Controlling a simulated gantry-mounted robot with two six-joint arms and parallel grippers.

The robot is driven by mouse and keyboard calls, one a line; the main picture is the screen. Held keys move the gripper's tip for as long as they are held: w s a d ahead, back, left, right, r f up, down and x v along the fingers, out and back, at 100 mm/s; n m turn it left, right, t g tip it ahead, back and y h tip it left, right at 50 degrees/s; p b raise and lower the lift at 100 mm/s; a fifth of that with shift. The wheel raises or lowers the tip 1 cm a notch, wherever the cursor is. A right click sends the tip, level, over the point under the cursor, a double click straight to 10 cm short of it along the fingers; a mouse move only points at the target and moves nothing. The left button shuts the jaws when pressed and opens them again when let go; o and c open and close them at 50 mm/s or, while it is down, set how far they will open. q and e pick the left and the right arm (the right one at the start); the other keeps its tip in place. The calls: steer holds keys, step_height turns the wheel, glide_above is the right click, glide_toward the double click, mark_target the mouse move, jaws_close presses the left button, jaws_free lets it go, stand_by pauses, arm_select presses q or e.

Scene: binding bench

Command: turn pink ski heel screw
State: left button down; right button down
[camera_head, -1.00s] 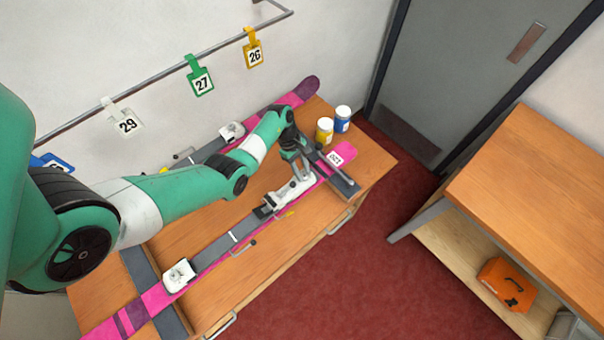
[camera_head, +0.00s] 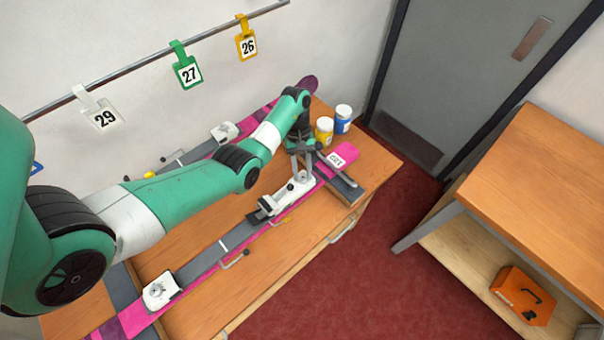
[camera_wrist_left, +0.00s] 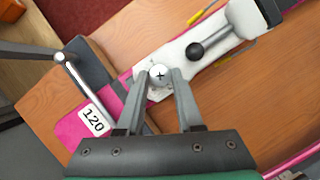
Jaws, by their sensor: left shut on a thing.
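The nearer pink ski (camera_head: 345,153) lies along the wooden bench, with a label reading 120 near its far right end. Its white heel piece (camera_head: 290,195) is on the right part of the ski and also shows in the left wrist view (camera_wrist_left: 190,52). There a round, pale screw head (camera_wrist_left: 159,74) with a cross slot sits at the end of the heel piece. My left gripper (camera_wrist_left: 160,77) has its fingertips closed on both sides of this screw head. In the head view my left gripper (camera_head: 305,172) reaches down onto the heel piece; the screw is too small to make out.
A second pink ski (camera_head: 308,85) lies behind, along the wall. Yellow-labelled (camera_head: 324,130) and blue-labelled (camera_head: 343,119) jars stand at the bench's far corner. Numbered tags hang from a wall rail (camera_head: 150,63). An orange case (camera_head: 523,296) sits on the right table's lower shelf.

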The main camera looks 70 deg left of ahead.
stand_by(0.3)
arm_select(q)
steer(key=c, duration=0.6)
jaws_free()
steer(key=shift+o, duration=0.2)
